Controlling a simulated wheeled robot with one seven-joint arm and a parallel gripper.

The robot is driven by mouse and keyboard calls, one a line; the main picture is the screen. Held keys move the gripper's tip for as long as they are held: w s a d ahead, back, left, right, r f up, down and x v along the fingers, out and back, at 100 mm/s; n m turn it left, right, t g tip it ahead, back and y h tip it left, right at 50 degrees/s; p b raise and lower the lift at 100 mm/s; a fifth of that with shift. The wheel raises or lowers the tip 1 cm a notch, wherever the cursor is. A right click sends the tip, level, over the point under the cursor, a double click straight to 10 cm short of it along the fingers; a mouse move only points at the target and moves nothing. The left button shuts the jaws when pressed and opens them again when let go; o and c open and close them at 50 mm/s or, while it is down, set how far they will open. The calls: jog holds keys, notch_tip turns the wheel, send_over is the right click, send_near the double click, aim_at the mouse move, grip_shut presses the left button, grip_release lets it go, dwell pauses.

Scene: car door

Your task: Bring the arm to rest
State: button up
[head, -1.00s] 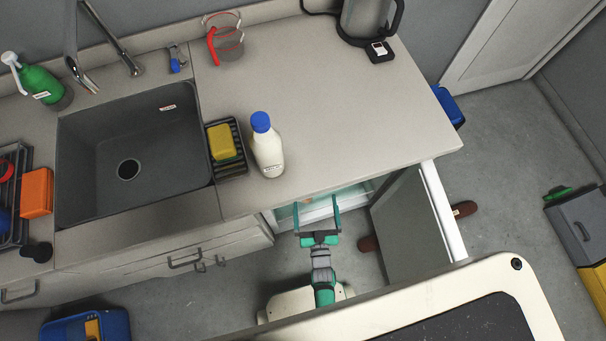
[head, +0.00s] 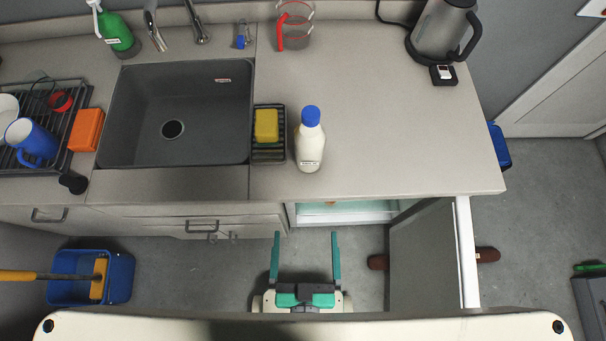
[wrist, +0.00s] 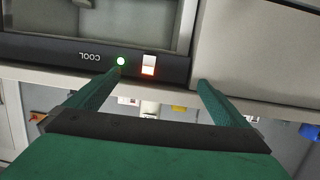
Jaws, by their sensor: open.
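My gripper (head: 305,262) is open and empty in the head view, low in the picture in front of the counter. Its two green fingers are wide apart and point toward the cabinet fronts. In the wrist view my gripper (wrist: 160,95) also shows with nothing between its fingers. Beyond the fingers is a dark panel (wrist: 50,48) marked "COOL", with a green light and a lit switch.
The fridge door (head: 425,258) stands open right of my gripper; the fridge opening (head: 345,212) is under the counter. A white bottle with a blue cap (head: 309,145) stands near the counter edge (head: 420,150). A blue bucket (head: 120,278) is on the floor at left.

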jog(key=shift+s+a+r, duration=0.15)
jog(key=shift+r, duration=0.6)
jog(key=shift+s+a+r, duration=0.1)
jog(key=shift+a+r, duration=0.05)
jog(key=shift+r, duration=0.6)
